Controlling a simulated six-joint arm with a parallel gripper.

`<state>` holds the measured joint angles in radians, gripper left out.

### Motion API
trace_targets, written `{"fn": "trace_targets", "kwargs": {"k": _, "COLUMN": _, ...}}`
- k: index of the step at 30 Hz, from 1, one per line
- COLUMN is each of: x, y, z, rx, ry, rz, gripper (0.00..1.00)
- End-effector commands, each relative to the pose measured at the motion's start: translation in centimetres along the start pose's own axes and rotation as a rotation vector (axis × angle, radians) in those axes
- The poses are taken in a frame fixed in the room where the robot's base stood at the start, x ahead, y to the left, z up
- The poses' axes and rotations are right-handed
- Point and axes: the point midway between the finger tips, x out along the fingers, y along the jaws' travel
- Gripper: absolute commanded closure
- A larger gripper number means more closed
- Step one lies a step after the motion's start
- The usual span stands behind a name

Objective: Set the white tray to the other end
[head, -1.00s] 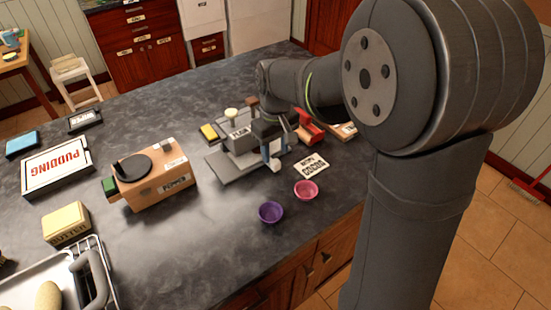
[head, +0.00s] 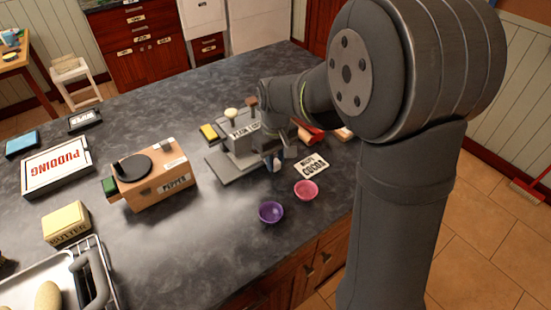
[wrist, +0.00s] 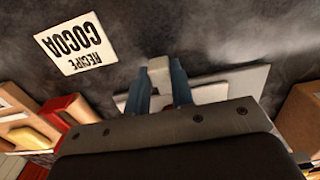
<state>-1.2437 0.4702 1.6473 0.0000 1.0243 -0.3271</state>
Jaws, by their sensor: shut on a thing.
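My gripper (wrist: 158,85) has its two blue fingers close together around a small pale block (wrist: 158,66), seen in the wrist view. In the head view my gripper (head: 273,162) is low at the right front of a grey appliance (head: 238,140) with knobs on top. A flat pale grey slab (head: 222,168) extends from the appliance's base and also shows behind the fingers in the wrist view (wrist: 245,80). A whiter plate (wrist: 208,93) lies against that slab, partly hidden by my gripper; it may be the white tray. I cannot tell how the block joins it.
A brown box (head: 155,180) stands left, a red item (head: 308,132) behind right. A metal rack tray (head: 30,285) is at lower left.

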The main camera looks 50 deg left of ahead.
Motion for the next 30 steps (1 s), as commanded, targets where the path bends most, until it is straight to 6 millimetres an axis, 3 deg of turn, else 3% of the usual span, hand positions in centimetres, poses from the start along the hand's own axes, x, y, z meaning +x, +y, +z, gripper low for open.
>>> {"fn": "trace_targets", "kwargs": {"k": 3, "x": 0.0, "y": -0.8, "z": 0.0, "rx": -0.002, "ry": 0.000, "rz": 0.000, "gripper": 1.00}}
{"fn": "trace_targets", "kwargs": {"k": 12, "x": 0.0, "y": -5.4, "z": -0.1, "rx": -0.003, "ry": 0.001, "rz": 0.000, "gripper": 1.00}}
{"fn": "trace_targets", "kwargs": {"k": 23, "x": 0.0, "y": -6.1, "z": -0.1, "rx": 0.000, "ry": 0.002, "rz": -0.003, "gripper": 1.00}}
{"fn": "trace_targets", "kwargs": {"k": 24, "x": 0.0, "y": -6.1, "z": -0.1, "rx": -0.001, "ry": 0.002, "rz": -0.004, "gripper": 0.73}}
{"fn": "trace_targets", "kwargs": {"k": 27, "x": 0.0, "y": -6.1, "z": -0.1, "rx": -0.001, "ry": 0.002, "rz": -0.003, "gripper": 0.56}}
{"fn": "trace_targets", "kwargs": {"k": 30, "x": 0.0, "y": -6.0, "z": -0.1, "rx": 0.000, "ry": 0.001, "rz": -0.002, "gripper": 0.56}}
